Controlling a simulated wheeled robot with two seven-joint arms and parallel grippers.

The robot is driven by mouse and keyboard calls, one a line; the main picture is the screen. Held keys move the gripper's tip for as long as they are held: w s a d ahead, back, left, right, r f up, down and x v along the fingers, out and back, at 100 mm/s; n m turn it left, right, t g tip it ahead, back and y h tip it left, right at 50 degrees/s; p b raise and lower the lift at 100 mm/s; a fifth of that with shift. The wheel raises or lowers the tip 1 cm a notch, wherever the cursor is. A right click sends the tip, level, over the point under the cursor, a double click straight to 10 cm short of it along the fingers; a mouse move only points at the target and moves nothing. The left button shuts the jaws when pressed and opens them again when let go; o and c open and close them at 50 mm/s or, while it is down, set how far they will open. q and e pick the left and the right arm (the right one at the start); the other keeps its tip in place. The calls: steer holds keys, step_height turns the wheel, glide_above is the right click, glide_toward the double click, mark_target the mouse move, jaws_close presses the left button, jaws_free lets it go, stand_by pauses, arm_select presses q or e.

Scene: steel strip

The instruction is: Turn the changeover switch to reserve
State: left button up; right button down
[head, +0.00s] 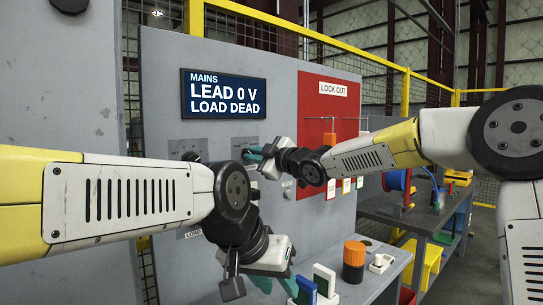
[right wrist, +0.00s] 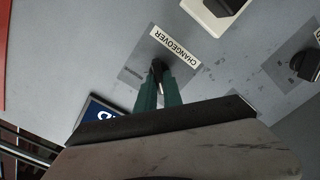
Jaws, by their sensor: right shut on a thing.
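The changeover switch shows in the right wrist view as a dark knob (right wrist: 157,66) on a grey plate beside the CHANGEOVER label (right wrist: 175,46). My right gripper (right wrist: 160,84) has its green fingers shut on this knob; its pointing direction is hard to read. In the head view my right gripper (head: 258,158) reaches the grey panel (head: 160,85) under the display, hiding most of the switch. The display (head: 224,93) reads MAINS, LEAD 0 V, LOAD DEAD. My left gripper (head: 275,284) is low in front of the panel, above the ledge; its finger gap is unclear.
Another dark knob (head: 190,156) sits left of the switch. A red LOCK OUT board (head: 313,108) with hanging tags is to the right. The ledge below holds an orange-and-black cylinder (head: 353,261) and a small white item (head: 381,263). A workbench (head: 400,212) stands farther right.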

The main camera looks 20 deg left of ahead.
steer(key=shift+m, duration=0.3)
steer(key=shift+w+d+m, duration=0.1)
steer(key=shift+w+m, duration=0.05)
steer(key=shift+m, duration=3.05)
steer(key=shift+w+d+m, duration=0.1)
steer(key=shift+m, duration=3.1)
steer(key=shift+w+d+m, duration=0.1)
steer(key=shift+w+m, duration=0.05)
steer(key=shift+m, duration=3.05)
steer(key=c, duration=1.5)
jaws_free()
